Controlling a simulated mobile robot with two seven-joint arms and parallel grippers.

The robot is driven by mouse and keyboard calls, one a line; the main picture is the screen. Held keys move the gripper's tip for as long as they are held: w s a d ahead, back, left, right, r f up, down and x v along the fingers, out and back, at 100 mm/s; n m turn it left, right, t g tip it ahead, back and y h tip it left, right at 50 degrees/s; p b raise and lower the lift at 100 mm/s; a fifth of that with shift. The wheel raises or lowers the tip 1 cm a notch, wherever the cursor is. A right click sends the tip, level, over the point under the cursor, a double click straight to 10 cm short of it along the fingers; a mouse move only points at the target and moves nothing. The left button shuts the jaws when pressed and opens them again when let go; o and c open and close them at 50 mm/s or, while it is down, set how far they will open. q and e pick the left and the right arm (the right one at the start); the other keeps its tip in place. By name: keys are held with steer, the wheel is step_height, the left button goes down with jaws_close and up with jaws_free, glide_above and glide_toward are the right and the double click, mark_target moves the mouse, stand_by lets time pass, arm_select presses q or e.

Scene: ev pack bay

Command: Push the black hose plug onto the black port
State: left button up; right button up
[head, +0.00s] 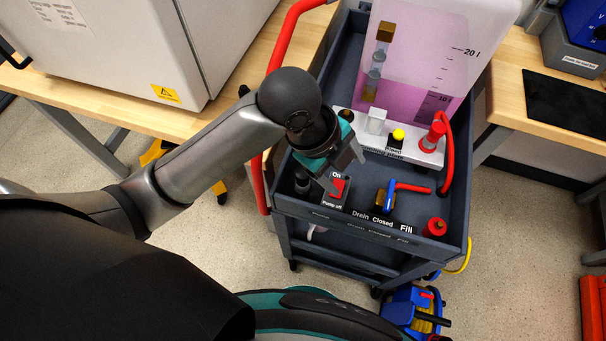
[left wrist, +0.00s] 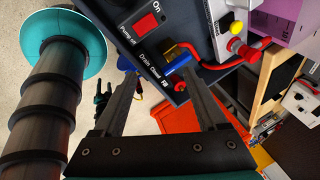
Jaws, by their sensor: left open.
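My left gripper (head: 346,172) is open and empty above the front left of the cart tray, over the pump switch. In the left wrist view its two fingers (left wrist: 163,88) stand wide apart with nothing held between them. A short black fitting (head: 303,181), apparently the black port, stands in the tray's front left corner, partly covered by my gripper. A dark piece (head: 346,115) shows just behind my gripper at the left end of the white manifold. It may be the black hose plug, but my gripper hides most of it. My right gripper is not in view.
The tray (head: 456,243) also holds a red pump switch (head: 338,187), a blue-handled valve (head: 390,192), a red port (head: 434,228) and a red plug (head: 432,138) with its red hose. A tank of pink liquid (head: 440,60) stands behind the manifold (head: 398,149).

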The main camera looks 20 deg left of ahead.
arm_select(q)
steer(key=w+a+r+m+g+y, duration=0.2)
steer(key=a+r+m+y, duration=0.2)
steer(key=a+m, duration=0.4)
steer(key=r+m, duration=0.1)
steer(key=m, duration=0.5)
